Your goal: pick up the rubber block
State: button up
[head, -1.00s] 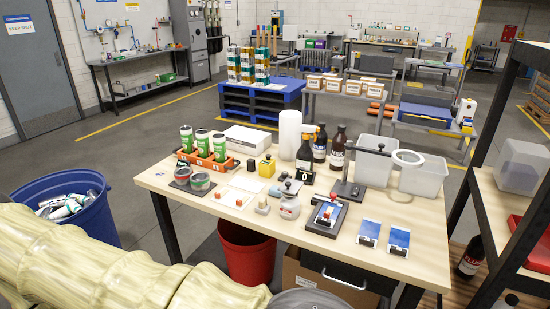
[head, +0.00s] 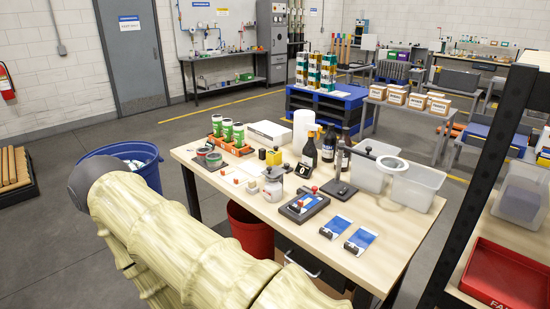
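No item is clearly recognisable as the rubber block. Small candidates on the wooden worktable (head: 400,240) are a pale block (head: 252,186) near the front edge, and a yellow block with a dark top (head: 273,158) farther back. Small orange-red pieces lie on pale sheets left of the pale block. My gripper is not in view. My arm, in a cream ribbed sleeve, crosses the lower left and stays apart from these items.
Green-and-white cans (head: 228,130) stand in an orange rack. Dark bottles (head: 328,145), a ring lamp (head: 392,163) and clear bins (head: 413,188) stand toward the right. A blue bin (head: 145,170) and red bin (head: 250,232) are on the floor. A dark shelf post rises at right.

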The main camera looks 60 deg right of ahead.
aim_at(262, 152)
jog(key=z, duration=1.1)
